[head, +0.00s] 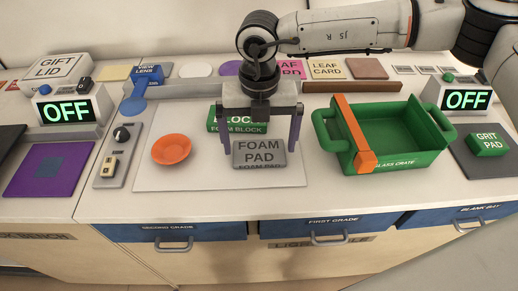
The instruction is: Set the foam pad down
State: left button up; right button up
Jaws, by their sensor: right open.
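My left gripper is not in view.
An orange bowl (171,149) sits on the board's left side. A green glass crate (411,161) with an orange bar across it stands close on the right. A control panel with a knob (121,135) is at left. The board's front middle is clear.

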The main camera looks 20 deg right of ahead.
notch_tip(320, 180, down, 2)
jog(key=shift+f, duration=0.1)
jog(key=c, duration=0.8)
jog(key=shift+r, duration=0.2)
